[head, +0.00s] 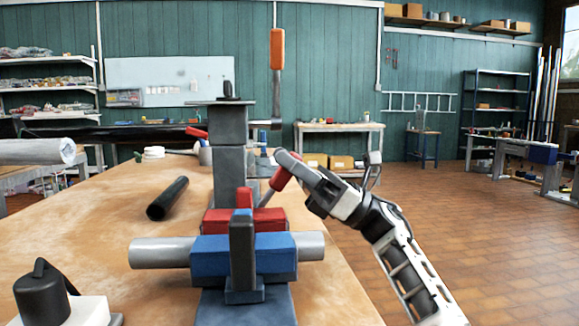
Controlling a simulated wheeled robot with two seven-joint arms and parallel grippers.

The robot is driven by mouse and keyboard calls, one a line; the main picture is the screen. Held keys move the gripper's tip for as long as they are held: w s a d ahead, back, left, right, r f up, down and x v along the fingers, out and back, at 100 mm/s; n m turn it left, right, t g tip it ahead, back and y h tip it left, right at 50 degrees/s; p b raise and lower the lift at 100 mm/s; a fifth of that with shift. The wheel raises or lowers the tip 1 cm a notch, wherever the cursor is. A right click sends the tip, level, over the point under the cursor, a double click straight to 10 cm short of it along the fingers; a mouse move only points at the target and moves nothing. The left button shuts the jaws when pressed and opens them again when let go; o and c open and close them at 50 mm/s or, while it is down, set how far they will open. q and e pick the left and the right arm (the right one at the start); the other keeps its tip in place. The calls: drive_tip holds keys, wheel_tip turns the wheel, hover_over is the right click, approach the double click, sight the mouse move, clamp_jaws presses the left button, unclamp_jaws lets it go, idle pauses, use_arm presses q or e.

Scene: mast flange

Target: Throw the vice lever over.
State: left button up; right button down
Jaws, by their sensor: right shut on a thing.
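The vice stands on the wooden bench, with a blue jaw (208,252) in front and a red jaw (270,215) behind it. A grey pipe (158,252) lies crosswise at the blue jaw and sticks out on both sides. The vice lever (281,178) has a red grip and a thin grey shaft; it leans up and to the right from the red jaw. My right gripper (286,168) reaches in from the right and is shut on the lever's red grip, hiding its upper end. My left gripper is not in view.
A grey post (230,160) with a flat top plate rises behind the vice. An upright orange-handled bar (277,52) stands beside it. A black tube (167,198) lies on the bench (110,225) at left. A black knobbed object (42,292) is at front left. Floor is open at right.

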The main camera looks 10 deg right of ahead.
drive_tip(key=c, duration=1.2)
unclamp_jaws()
drive_tip(key=shift+c, duration=0.2)
drive_tip(key=v, duration=1.6)
drive_tip(key=shift+d, duration=0.1)
